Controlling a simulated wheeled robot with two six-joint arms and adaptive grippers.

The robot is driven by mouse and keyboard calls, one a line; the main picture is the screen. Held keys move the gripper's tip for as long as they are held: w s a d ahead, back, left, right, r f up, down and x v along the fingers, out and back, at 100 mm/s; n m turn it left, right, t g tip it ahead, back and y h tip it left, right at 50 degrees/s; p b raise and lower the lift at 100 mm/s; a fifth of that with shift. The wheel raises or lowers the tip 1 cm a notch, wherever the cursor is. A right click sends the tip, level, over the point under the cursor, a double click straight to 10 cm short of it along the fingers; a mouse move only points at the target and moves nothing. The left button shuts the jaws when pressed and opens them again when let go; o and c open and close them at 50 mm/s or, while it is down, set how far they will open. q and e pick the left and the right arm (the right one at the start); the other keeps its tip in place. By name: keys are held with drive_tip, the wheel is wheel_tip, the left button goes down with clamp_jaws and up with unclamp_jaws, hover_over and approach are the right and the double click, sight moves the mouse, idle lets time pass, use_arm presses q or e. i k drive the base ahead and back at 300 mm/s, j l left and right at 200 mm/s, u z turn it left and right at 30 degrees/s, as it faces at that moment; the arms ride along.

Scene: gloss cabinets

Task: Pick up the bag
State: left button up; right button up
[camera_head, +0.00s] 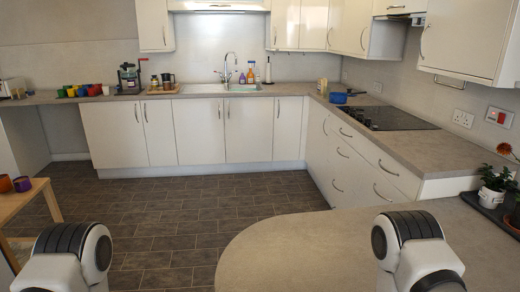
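I cannot make out a bag anywhere in the head view. My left arm shows only as a rounded white and black joint at the lower left. My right arm shows as a similar joint at the lower right, in front of the rounded counter. Both grippers are outside the picture, so their fingers cannot be seen.
A rounded counter (285,248) fills the lower right, with a potted plant (495,185) at its right. A wooden table (25,205) with small cups stands left. The back counter (200,92) holds a sink, coffee machine and coloured mugs. The tiled floor (170,220) between is clear.

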sight(322, 82)
drive_tip(key=i+j, duration=0.15)
drive_tip(key=j, duration=0.25)
drive_tip(key=i+j+z, duration=0.1)
drive_tip(key=j, duration=0.3)
drive_tip(key=i+j, duration=0.15)
drive_tip(key=j, duration=0.3)
drive_tip(key=i+j, duration=0.15)
drive_tip(key=j, duration=0.25)
drive_tip(key=i+j+z, duration=0.1)
drive_tip(key=j, duration=0.35)
drive_tip(key=i+j+z, duration=0.1)
drive_tip(key=i, duration=0.45)
drive_tip(key=i+j, duration=0.2)
drive_tip(key=i, duration=0.35)
drive_tip(key=i+j+z, duration=0.15)
drive_tip(key=i, duration=0.4)
drive_tip(key=i+j, duration=0.2)
drive_tip(key=i, duration=0.3)
drive_tip(key=z, duration=0.05)
